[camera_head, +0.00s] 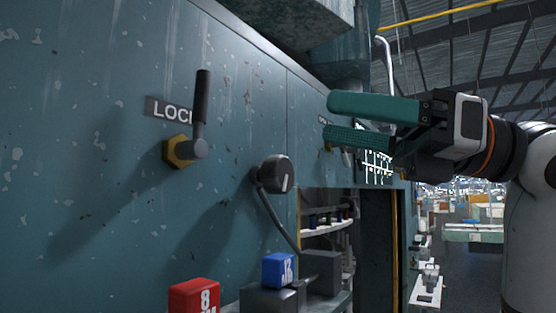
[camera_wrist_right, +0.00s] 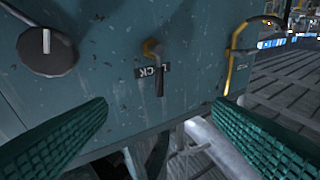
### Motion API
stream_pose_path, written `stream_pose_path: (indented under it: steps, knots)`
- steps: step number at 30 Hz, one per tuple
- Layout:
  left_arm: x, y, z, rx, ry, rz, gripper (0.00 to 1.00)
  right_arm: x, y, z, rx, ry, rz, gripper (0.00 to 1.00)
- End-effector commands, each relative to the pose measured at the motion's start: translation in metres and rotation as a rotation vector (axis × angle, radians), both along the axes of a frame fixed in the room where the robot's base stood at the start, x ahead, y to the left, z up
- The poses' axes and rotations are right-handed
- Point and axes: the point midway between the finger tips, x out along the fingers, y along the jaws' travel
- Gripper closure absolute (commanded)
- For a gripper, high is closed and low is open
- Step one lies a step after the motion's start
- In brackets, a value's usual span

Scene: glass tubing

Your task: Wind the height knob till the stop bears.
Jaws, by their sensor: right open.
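A round black knob (camera_head: 274,174) with a white mark sticks out from the teal machine panel in the head view. A dark round knob with a white line also shows at the upper left of the right wrist view (camera_wrist_right: 47,50). No label naming the height knob is readable. My right gripper (camera_head: 328,118) is open, its two green fingers apart and empty, above and to the right of the knob in the head view. Its fingers also frame the right wrist view (camera_wrist_right: 160,108). I cannot make out the stop. My left gripper is not in view.
A black-handled lever (camera_head: 201,100) on a brass hex fitting stands beside a LOCK label at left. A red block (camera_head: 194,297) and a blue block (camera_head: 278,270) sit below. The right wrist view shows a lever (camera_wrist_right: 159,82) by a label. The hall lies open at right.

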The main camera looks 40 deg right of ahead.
Motion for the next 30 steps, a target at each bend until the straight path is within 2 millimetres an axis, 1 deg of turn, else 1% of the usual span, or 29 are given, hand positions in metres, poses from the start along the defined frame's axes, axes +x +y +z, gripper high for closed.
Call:
stream_pose_path:
  steps: [1, 3, 6, 9, 11, 14, 24, 27, 30]
  knots:
    - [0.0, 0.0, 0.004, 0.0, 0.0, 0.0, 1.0, 0.017, -0.015, -0.009, -0.06, 0.024, -0.126, 0.25]
    - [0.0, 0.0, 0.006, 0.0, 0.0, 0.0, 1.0, 0.033, -0.034, -0.021, -0.123, 0.057, -0.265, 0.25]
    - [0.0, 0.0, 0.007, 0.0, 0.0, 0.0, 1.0, 0.045, -0.054, -0.033, -0.177, 0.093, -0.392, 0.25]
    - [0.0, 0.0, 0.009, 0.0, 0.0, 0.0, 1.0, 0.052, -0.062, -0.037, -0.196, 0.11, -0.443, 0.25]
    - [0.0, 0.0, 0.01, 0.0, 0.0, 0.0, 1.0, 0.056, -0.061, -0.037, -0.2, 0.113, -0.45, 0.25]
    - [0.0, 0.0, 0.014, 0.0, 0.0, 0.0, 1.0, 0.069, -0.056, -0.037, -0.2, 0.115, -0.448, 0.25]
    - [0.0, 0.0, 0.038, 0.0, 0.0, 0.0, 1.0, 0.13, -0.029, -0.035, -0.197, 0.115, -0.443, 0.25]
    - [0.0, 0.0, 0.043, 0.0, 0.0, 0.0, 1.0, 0.144, -0.024, -0.035, -0.196, 0.113, -0.444, 0.25]
    - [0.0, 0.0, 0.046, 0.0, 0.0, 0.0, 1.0, 0.154, -0.02, -0.036, -0.195, 0.113, -0.444, 0.25]
